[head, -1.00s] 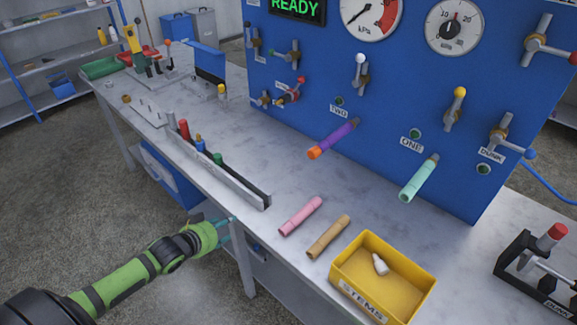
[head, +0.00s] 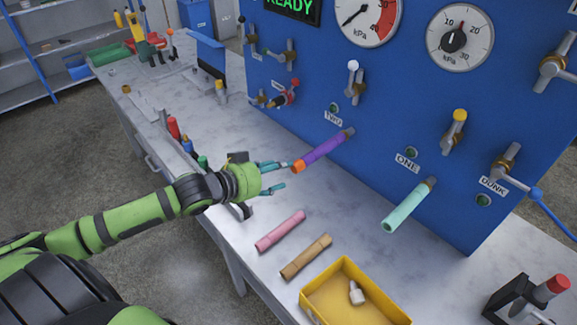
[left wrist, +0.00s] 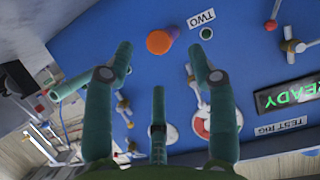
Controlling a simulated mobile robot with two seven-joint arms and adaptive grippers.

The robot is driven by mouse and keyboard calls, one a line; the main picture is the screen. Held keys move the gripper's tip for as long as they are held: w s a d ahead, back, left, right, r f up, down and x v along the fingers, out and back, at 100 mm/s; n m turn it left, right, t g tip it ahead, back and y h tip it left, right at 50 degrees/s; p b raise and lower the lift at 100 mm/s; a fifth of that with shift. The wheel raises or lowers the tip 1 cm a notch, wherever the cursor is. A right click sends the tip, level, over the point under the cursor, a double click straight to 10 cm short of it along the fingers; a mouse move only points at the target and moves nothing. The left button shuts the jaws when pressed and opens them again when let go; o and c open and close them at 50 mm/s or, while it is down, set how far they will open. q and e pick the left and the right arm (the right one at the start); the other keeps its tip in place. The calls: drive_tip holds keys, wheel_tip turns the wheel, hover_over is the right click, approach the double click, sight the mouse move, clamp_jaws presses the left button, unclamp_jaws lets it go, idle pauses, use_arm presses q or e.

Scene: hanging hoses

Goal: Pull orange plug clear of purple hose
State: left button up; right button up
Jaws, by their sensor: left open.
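The purple hose (head: 326,146) sticks out from a stub on the blue panel by the label TWO. The orange plug (head: 298,166) sits in its near end. In the left wrist view the orange plug (left wrist: 159,42) faces the camera end-on and hides most of the hose. My left gripper (head: 284,175) is open and empty, its teal fingers just left of the plug. In the left wrist view the fingers of my left gripper (left wrist: 160,62) are spread apart, with the plug showing beyond them. My right gripper is not in view.
A mint hose (head: 408,207) hangs at the label ONE. A pink tube (head: 281,231) and a tan tube (head: 306,256) lie on the bench (head: 262,285). A yellow bin (head: 318,305) holds a white stem (head: 356,292). A tool rack stands behind my left arm.

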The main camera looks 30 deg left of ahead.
sight(293, 168)
use_arm(q)
drive_tip(key=shift+x, duration=1.2)
drive_tip(key=x, duration=0.2)
drive_tip(key=shift+w+d+p, duration=0.15)
drive_tip(key=shift+w+p, duration=0.2)
drive_tip(key=shift+p, duration=0.05)
drive_tip(key=shift+w+f, duration=0.1)
drive_tip(key=shift+f, duration=0.05)
drive_tip(key=shift+d, duration=0.1)
drive_tip(key=c, duration=1.1)
clamp_jaws()
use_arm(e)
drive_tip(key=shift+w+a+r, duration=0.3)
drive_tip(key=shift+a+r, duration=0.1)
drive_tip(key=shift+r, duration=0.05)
